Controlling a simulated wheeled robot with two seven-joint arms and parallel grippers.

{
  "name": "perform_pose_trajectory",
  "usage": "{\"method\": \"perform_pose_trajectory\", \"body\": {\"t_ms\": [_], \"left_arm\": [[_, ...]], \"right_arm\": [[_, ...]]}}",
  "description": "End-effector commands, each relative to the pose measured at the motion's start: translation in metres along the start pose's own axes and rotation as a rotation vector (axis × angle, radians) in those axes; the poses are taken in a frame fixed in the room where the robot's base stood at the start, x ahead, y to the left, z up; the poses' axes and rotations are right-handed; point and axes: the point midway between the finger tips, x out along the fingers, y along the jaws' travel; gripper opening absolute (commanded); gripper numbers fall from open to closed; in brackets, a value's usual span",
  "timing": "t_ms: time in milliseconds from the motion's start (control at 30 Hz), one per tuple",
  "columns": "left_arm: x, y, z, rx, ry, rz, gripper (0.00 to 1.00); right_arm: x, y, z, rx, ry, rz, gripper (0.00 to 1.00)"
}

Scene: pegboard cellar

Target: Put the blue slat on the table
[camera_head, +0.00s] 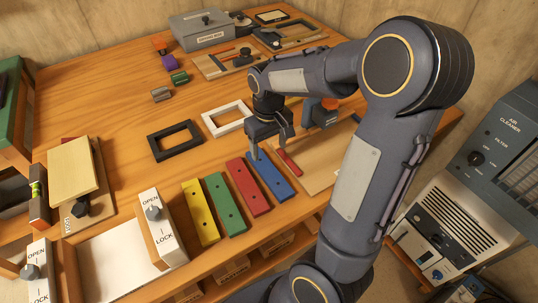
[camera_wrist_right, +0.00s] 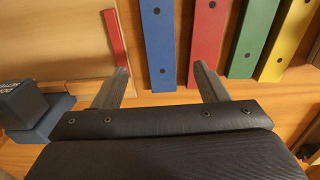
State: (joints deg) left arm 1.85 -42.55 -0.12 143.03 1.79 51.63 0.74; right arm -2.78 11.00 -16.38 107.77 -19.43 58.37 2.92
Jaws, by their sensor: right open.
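The blue slat (camera_head: 269,177) lies flat on the wooden table (camera_head: 110,98), at the right end of a row beside the red slat (camera_head: 248,188). It has dark holes along it. In the wrist view the blue slat (camera_wrist_right: 158,45) shows ahead of and between the fingers of my right gripper (camera_wrist_right: 158,85). My right gripper (camera_head: 267,150) is open and empty, just over the far end of the blue slat in the head view. I cannot tell whether the fingertips touch it. My left gripper does not show.
A green slat (camera_head: 225,204) and a yellow slat (camera_head: 200,212) lie left of the red one. A black frame (camera_head: 175,141) and a white frame (camera_head: 226,118) lie behind. A board with a small red strip (camera_head: 289,162) is close on the right. OPEN/LOCK blocks (camera_head: 160,228) stand at front left.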

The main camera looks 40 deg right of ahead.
Motion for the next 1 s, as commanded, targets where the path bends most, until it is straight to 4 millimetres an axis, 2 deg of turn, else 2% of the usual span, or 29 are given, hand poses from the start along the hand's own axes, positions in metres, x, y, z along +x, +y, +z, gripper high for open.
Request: {"method": "perform_pose_trajectory", "body": {"t_ms": [100,267,367,533,700,833,1000], "left_arm": [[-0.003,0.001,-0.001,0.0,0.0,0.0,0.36],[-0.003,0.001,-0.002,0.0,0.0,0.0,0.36],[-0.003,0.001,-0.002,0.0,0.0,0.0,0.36],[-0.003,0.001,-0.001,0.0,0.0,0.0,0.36],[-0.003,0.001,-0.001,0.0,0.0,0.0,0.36],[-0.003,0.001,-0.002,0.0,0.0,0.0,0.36],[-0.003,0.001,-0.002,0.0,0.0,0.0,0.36]], "right_arm": [[-0.015,0.0,0.0,0.001,0.001,0.0,0.67],[-0.027,-0.004,0.007,0.005,0.019,-0.025,0.67],[-0.04,-0.014,0.026,0.013,0.068,-0.084,0.67],[-0.065,-0.046,0.078,0.026,0.204,-0.225,0.67],[-0.075,-0.077,0.129,0.031,0.334,-0.329,0.67],[-0.073,-0.094,0.154,0.033,0.404,-0.371,0.67],[-0.07,-0.104,0.167,0.037,0.447,-0.392,0.67]]}}
